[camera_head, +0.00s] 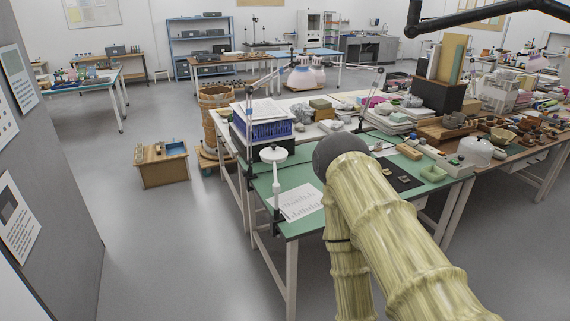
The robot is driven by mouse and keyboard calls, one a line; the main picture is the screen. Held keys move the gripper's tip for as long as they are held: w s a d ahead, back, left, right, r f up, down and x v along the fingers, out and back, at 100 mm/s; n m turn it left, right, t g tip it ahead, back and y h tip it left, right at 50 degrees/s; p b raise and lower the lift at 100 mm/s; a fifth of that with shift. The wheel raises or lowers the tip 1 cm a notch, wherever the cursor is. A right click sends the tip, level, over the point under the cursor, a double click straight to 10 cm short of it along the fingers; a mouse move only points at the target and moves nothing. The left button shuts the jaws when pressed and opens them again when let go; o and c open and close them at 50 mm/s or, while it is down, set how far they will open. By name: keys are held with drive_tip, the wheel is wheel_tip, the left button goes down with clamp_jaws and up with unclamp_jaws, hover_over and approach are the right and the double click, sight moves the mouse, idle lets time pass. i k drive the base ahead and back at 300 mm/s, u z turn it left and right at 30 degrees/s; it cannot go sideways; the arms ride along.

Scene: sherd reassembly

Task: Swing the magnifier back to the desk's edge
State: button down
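A white round-headed piece (273,155) on a white upright stem stands at the left edge of the green-topped desk (285,176). It looks like the magnifier, but I cannot make out a lens. A thin jointed lamp-like arm (247,115) rises at the same edge, just behind it. My own arm, in a pale yellow sleeve with a dark grey rounded joint, fills the lower right and covers part of the desk. My gripper is not in view. The white head and my arm look apart in the picture.
A printed sheet (297,202) lies on the desk's front left. A blue rack (262,125) stands behind, and a black mat (398,175) with small pieces lies to the right. A wooden box (161,165) stands on the floor.

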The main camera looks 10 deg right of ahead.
sight(276, 186)
drive_tip(key=z, duration=0.9)
drive_tip(key=i, duration=0.75)
drive_tip(key=u, duration=0.15)
